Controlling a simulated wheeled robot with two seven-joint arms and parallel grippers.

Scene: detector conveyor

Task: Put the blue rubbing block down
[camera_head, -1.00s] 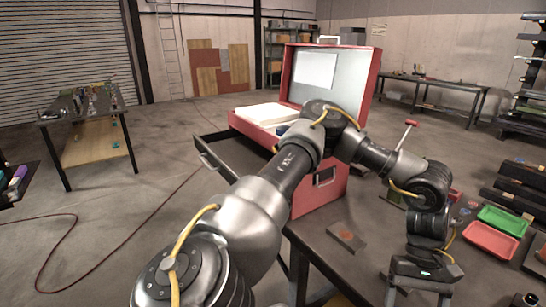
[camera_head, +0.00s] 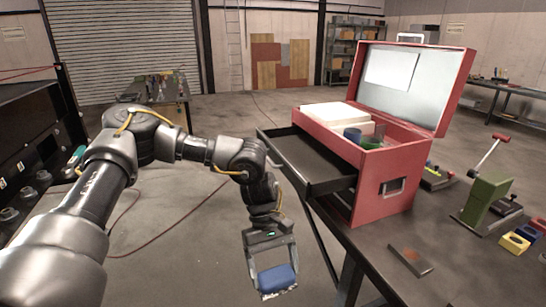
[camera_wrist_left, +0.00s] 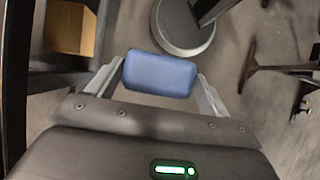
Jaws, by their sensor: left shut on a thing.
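The blue rubbing block (camera_head: 277,279) is a rounded blue block held between the fingers of my left gripper (camera_head: 273,282). The gripper points down and hangs over the floor, left of the table's front edge and below the open drawer. In the left wrist view, the block (camera_wrist_left: 160,73) sits between the two fingertips of my left gripper (camera_wrist_left: 160,80), with floor and a round dark base beyond it. My right gripper shows in neither current view.
A red toolbox (camera_head: 385,180) with a raised lid stands on the dark table (camera_head: 360,245). Its dark drawer (camera_head: 310,165) is pulled out to the left. A flat plate with a rusty patch (camera_head: 410,260) lies at the front. A green block (camera_head: 486,200) stands to the right.

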